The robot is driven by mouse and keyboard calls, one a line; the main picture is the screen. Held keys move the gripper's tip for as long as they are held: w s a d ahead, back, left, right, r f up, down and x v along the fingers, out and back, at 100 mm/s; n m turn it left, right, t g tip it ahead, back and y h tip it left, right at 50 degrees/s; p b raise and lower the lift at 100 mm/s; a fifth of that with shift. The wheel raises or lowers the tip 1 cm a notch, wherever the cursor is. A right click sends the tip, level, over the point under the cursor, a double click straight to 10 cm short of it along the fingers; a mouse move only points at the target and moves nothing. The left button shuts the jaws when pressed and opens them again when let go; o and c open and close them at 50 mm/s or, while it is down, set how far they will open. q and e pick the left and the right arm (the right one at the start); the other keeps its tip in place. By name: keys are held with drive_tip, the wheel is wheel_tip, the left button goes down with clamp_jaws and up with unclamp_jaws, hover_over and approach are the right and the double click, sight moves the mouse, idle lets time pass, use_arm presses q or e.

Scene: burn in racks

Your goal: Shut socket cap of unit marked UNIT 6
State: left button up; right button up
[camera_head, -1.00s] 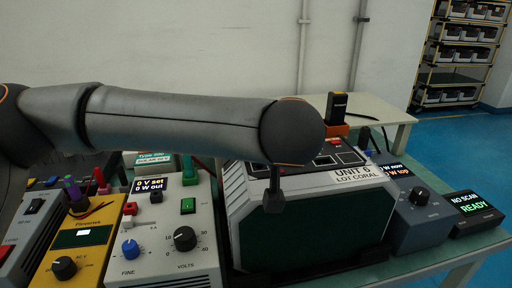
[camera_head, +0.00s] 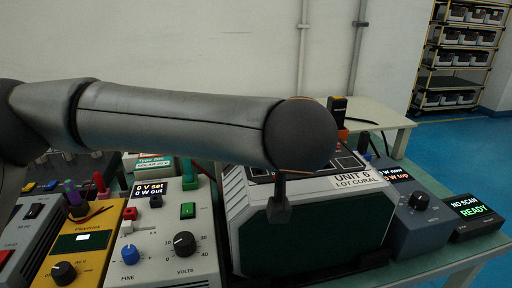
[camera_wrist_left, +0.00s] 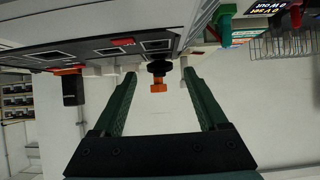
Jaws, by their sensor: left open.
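The unit marked UNIT 6 (camera_head: 359,180) stands on the bench, a pale case with a dark green front. My left arm crosses in front of its top, and its jaws are hidden there. In the left wrist view my left gripper (camera_wrist_left: 160,74) is open, its two green fingers reaching toward the unit's grey panel (camera_wrist_left: 110,47). An orange piece on a black base (camera_wrist_left: 158,86) sticks out from the panel edge and shows between the fingertips, with a gap on both sides. I cannot tell for certain whether it is the socket cap. My right gripper is out of view.
A grey power supply (camera_head: 155,235) and a yellow meter (camera_head: 85,245) stand left of the unit. A blue-grey box (camera_head: 418,222) and a READY display (camera_head: 472,213) stand at right. A black device in an orange holder (camera_head: 337,112) is behind.

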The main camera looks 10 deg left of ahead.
use_arm(q)
drive_tip(key=v, duration=0.8)
drive_tip(key=shift+s+d+r, duration=0.1)
drive_tip(key=shift+s+r, duration=0.1)
drive_tip(key=shift+s, duration=0.05)
drive_tip(key=shift+s+d+r+p, duration=0.15)
drive_tip(key=shift+s+r+p, duration=0.15)
drive_tip(key=shift+s, duration=0.2)
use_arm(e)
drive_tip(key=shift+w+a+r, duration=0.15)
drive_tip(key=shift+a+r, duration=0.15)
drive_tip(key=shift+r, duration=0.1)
